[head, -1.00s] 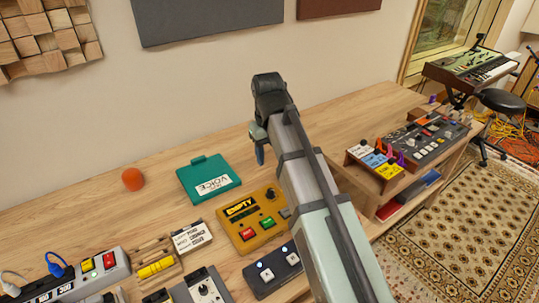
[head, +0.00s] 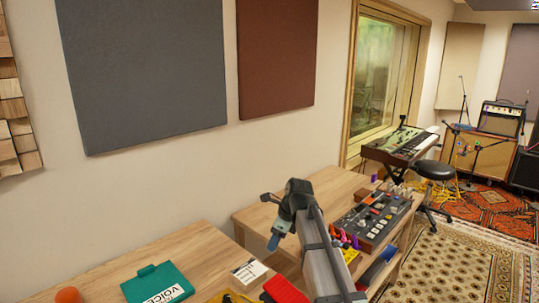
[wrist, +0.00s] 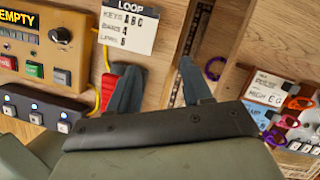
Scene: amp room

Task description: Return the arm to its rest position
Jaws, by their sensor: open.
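My gripper (head: 272,220) is at the end of my arm, above the wooden desks in the head view. In the wrist view, my gripper (wrist: 160,75) has its two dark fingers apart with nothing between them. Below the gap are bare wood and a dark slotted strip (wrist: 187,45). A red object (wrist: 122,72) with a yellow cable lies partly behind the left finger; I cannot tell if they touch. The red object also shows beside my arm in the head view (head: 285,290).
A LOOP card (wrist: 130,27) and an orange EMPTY box (wrist: 62,50) lie left of the gripper. Tagged colored clips (wrist: 290,115) are at right. A green VOICE case (head: 157,285) and a mixer (head: 372,222) are on the desks. Wall panels (head: 140,75) hang behind.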

